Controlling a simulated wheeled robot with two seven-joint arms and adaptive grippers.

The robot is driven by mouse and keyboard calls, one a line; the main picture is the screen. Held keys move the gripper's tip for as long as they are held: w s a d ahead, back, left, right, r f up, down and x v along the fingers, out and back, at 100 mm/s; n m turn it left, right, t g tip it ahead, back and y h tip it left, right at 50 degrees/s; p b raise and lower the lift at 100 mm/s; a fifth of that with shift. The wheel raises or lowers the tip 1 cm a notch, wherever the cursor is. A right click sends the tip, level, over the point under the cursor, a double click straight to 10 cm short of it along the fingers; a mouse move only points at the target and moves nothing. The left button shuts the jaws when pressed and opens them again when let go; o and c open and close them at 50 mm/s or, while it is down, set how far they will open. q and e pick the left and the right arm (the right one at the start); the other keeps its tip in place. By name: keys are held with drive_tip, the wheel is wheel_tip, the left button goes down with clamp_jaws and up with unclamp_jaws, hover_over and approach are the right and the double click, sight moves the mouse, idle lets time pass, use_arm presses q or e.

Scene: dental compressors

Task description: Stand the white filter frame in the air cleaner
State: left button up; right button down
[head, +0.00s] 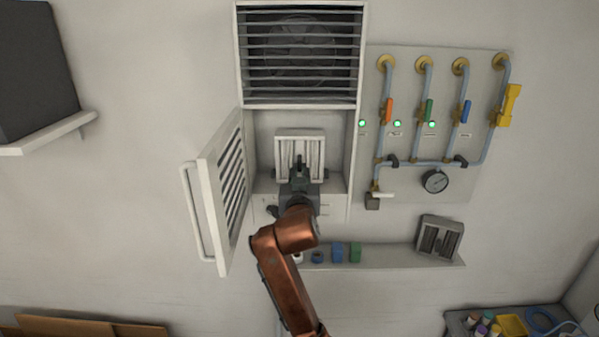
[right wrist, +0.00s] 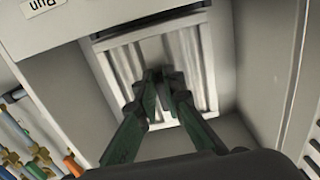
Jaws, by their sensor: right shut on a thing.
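The white filter frame (head: 287,145) with pleated slats stands roughly upright inside the open lower compartment of the air cleaner (head: 349,165). It also shows in the right wrist view (right wrist: 190,50), against the back of the compartment. My right gripper (head: 299,165) is in front of the frame, its fingers shut on the frame's front face. The green fingers show in the right wrist view (right wrist: 163,82). Whether the frame's bottom edge touches the compartment floor is hidden behind my gripper. My left gripper is not in the head view.
The louvred door (head: 226,190) hangs open on the left. Pipes with coloured valves and a gauge (head: 435,181) are on the right wall panel.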

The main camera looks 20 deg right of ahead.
drive_tip(key=shift+s+f, duration=0.1)
drive_tip(key=shift+f, duration=0.4)
idle(0.4)
drive_tip(key=c, duration=2)
unclamp_jaws()
drive_tip(key=shift+o, duration=0.8)
drive_tip(key=o, duration=0.3)
drive_tip(key=shift+o, duration=0.2)
drive_tip(key=v, duration=1.2)
